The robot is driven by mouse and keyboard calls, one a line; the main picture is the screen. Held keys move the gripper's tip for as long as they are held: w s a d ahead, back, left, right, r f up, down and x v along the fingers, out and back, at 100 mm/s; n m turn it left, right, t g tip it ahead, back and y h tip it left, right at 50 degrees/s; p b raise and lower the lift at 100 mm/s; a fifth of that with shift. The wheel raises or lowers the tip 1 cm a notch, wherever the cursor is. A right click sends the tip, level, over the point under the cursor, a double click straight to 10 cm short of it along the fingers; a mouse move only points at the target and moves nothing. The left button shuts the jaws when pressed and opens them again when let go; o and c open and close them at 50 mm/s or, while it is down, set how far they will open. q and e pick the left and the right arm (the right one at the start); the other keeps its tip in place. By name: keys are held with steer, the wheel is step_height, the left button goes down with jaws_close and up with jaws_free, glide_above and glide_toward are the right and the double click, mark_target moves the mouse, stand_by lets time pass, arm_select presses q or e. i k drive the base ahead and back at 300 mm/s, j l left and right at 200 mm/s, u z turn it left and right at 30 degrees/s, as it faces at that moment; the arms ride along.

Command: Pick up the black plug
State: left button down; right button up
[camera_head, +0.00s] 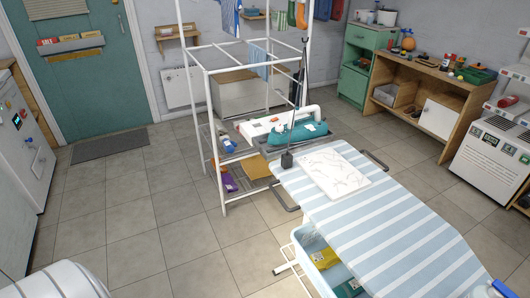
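A small black block (287,160), which looks like the black plug, is at the far left corner of the striped ironing board (395,225). A thin dark cord rises from it toward the white frame. It is too small to tell whether it rests on the board or hangs just beside its edge.
A white sheet (334,173) lies on the board. A white rack (213,135) stands behind, with a teal-and-white iron-like item (296,132) at its side. A basket (322,262) sits under the board. Tiled floor (130,215) is clear at left.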

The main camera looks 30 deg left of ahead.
mark_target(287, 161)
steer(key=u, duration=0.9)
